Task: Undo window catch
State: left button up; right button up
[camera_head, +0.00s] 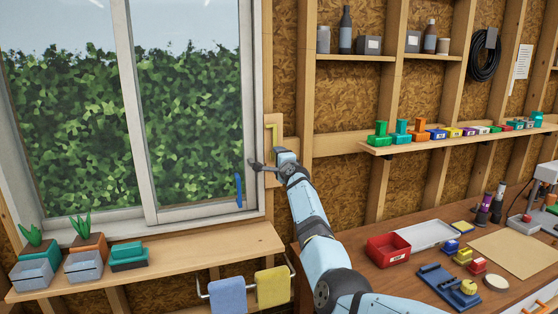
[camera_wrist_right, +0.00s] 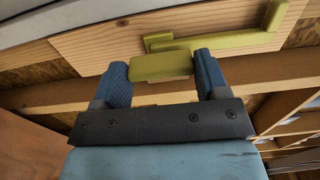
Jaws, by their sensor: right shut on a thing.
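The window catch is olive-yellow and sits on a pale wooden block beside the window's right frame. Its upper part (camera_head: 273,132) shows in the head view. In the right wrist view, an L-shaped olive piece (camera_wrist_right: 272,22) lies along the wood, and a short olive grip piece (camera_wrist_right: 160,67) is between my fingers. My right gripper (camera_wrist_right: 162,66) is shut on this grip piece, a blue finger at each side. In the head view my right gripper hides the catch's lower part. The sliding window sash (camera_head: 186,215) carries a blue vertical handle (camera_head: 238,190). My left gripper is not in view.
A sill shelf (camera_head: 200,252) below the window holds planters and boxes; two cloths (camera_head: 228,297) hang under it. A workbench (camera_head: 400,262) with a red bin and small parts stands right. A wall shelf (camera_head: 455,138) with coloured parts is right of my arm.

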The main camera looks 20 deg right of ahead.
jog(key=shift+r, duration=0.1)
dwell(0.3)
jog(key=o, duration=1.3)
jog(key=s, duration=1.3)
jog(key=shift+s+a+b, duration=0.35)
jog(key=shift+a+b, duration=0.05)
